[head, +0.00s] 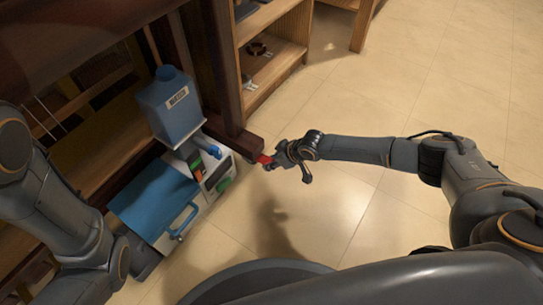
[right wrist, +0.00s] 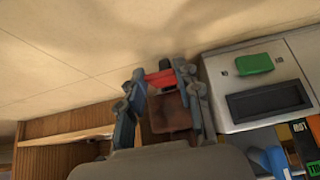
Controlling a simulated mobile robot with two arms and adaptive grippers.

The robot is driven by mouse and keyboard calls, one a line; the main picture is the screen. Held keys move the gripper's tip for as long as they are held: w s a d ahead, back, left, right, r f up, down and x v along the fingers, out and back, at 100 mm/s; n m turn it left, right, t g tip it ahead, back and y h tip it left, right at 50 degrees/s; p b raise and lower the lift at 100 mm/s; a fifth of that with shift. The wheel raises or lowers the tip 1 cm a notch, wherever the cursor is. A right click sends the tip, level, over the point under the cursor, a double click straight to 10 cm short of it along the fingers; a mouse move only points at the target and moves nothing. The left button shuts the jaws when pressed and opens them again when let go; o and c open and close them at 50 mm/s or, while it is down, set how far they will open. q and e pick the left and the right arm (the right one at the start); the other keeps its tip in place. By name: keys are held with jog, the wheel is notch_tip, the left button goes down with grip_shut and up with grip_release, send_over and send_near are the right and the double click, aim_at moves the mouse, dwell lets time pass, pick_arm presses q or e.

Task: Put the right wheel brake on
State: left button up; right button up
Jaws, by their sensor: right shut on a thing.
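A red brake lever (head: 263,158) shows at the low end of a dark wooden piano leg (head: 243,143). My right gripper (head: 268,163) is at the lever. In the right wrist view the fingers (right wrist: 160,80) are shut on the red lever (right wrist: 158,77), one at each end. A small black wheel part (right wrist: 164,63) shows just beyond it, and the brown leg (right wrist: 170,112) lies between the fingers. Whether the lever is up or down I cannot tell.
A grey-white machine (head: 217,182) with a green button and a blue lid stands left of my right gripper. Wooden shelves (head: 275,65) stand at the back. The tiled floor (head: 400,90) to the right is clear.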

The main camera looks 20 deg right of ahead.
jog(key=shift+s+d+f+t+b, duration=0.1)
jog(key=shift+s+f+t+b, duration=0.05)
jog(key=shift+f+t+b, duration=0.3)
jog(key=f+t+y+b, duration=0.1)
jog(key=t+y+b, duration=0.1)
jog(key=b, duration=0.3)
jog(key=shift+f, duration=0.4)
jog(key=shift+t+y+b, duration=0.35)
jog(key=shift+y+b, duration=0.05)
jog(key=shift+b, duration=0.25)
jog(key=shift+r, duration=0.1)
jog(key=o, duration=1.2)
jog(key=shift+c, duration=0.2)
jog(key=v, duration=1.2)
